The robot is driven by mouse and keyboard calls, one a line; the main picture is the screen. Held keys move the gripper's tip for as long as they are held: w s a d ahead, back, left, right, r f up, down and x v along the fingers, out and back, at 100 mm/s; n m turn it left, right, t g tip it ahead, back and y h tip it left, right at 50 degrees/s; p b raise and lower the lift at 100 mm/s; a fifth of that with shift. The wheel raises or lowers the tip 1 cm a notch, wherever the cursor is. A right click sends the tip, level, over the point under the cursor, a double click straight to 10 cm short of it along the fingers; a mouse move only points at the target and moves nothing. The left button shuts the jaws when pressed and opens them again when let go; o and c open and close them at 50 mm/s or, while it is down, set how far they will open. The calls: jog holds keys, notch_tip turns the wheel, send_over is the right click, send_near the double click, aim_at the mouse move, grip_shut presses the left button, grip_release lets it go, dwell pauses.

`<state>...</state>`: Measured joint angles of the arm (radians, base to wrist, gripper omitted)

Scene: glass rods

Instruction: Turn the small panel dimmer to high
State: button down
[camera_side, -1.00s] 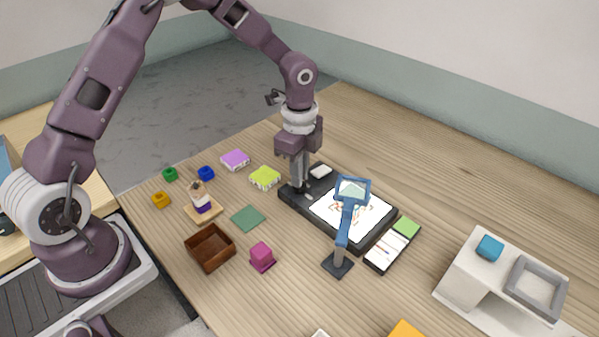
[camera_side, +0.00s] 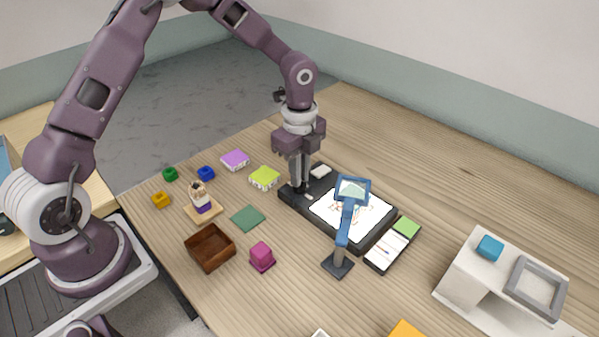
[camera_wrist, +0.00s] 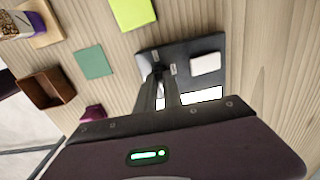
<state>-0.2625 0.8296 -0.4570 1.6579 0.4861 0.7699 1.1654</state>
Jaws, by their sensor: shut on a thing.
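The small panel (camera_side: 378,230) is a black slab with a bright white lit area carrying a faint orange and green drawing. It lies flat on the wooden table. My gripper (camera_side: 298,190) points down at the panel's far-left end, its fingers shut on the small dark dimmer knob there. In the wrist view the gripper fingertips (camera_wrist: 160,72) meet at the dark knob on the panel (camera_wrist: 208,44). The knob is mostly hidden by the fingers, so its setting cannot be read. A white block (camera_side: 321,171) sits on the panel beside the gripper.
A blue magnifier stand (camera_side: 343,228) rises in front of the panel. A card with a green top (camera_side: 392,245) lies right of it. A lime block (camera_side: 265,177), a green square (camera_side: 248,218), a brown box (camera_side: 210,248) and a magenta block (camera_side: 262,257) lie to the left. A white stand (camera_side: 468,272) is far right.

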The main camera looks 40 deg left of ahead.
jog(key=c, duration=1.5)
grip_release()
notch_tip(320, 180, up, 7)
jog(key=shift+r, duration=0.1)
jog(key=s+a+r+n+t+y, duration=0.1)
jog(key=s+r+n+t+y, duration=0.1)
jog(key=s+r+n, duration=0.85)
jog(key=s+r+n+t, duration=0.1)
jog(key=s+n, duration=0.1)
jog(key=s, duration=0.3)
jog(key=s+r+n+t+h, duration=0.1)
jog(key=s+r+n, duration=0.1)
jog(key=s, duration=0.4)
jog(key=s+r+n+t+h, duration=0.1)
jog(key=s+n, duration=0.2)
jog(key=s, duration=0.2)
jog(key=shift+s+d+r+n+t, duration=0.2)
jog(key=shift+d+r+n+t, duration=0.1)
jog(key=shift+d+r+n, duration=0.05)
